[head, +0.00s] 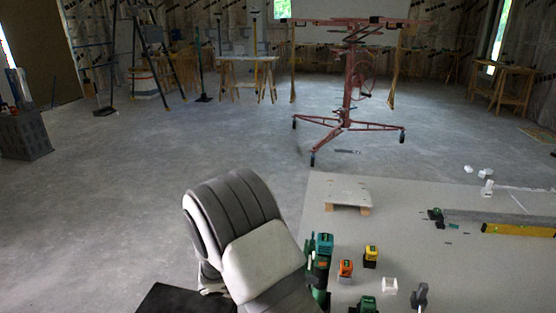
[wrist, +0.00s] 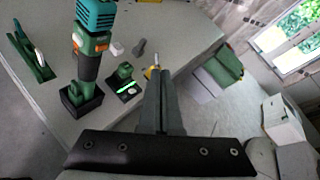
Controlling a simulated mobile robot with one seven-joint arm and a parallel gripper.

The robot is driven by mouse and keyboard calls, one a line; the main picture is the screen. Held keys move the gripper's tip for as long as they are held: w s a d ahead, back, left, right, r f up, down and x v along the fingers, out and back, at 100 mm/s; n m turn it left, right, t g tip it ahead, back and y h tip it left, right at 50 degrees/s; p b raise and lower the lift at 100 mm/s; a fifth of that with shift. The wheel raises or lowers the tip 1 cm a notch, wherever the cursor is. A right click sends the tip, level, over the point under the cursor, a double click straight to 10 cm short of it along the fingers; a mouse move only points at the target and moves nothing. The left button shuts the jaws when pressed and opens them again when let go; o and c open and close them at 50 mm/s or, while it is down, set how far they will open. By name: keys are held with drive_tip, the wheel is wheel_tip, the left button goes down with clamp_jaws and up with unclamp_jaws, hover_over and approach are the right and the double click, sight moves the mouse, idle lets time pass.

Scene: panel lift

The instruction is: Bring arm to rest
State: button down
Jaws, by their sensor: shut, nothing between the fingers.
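My arm (head: 262,255) shows in the head view as white and grey links, bent over at the bottom centre beside the table. My gripper (wrist: 162,72) shows in the wrist view. Its two dark fingers lie together with nothing between them. They point over the table edge, apart from the green and teal drill (wrist: 90,50) standing on the table to their left. My gripper is hidden or out of frame in the head view.
The light table (head: 335,215) holds a drill, batteries (head: 371,256), a yellow level (head: 517,230) and a small wooden platform (head: 347,192). A red panel lift (head: 347,100) stands beyond it. The grey floor (head: 110,205) at left is clear. A green box (wrist: 224,66) is right of my fingers.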

drive_tip(key=s+d+r+m+g+y, duration=0.4)
drive_tip(key=s+d+r+m+y, duration=0.35)
drive_tip(key=s+r+m, duration=0.4)
drive_tip(key=s+r+m+t+y, duration=0.6)
drive_tip(key=s+r+m, duration=0.5)
drive_tip(key=m, duration=0.4)
wheel_tip(320, 180, up, 23)
drive_tip(key=p, duration=2.3)
drive_tip(key=shift+w+a, duration=0.15)
drive_tip(key=shift+w, duration=0.1)
drive_tip(key=shift+f, duration=0.15)
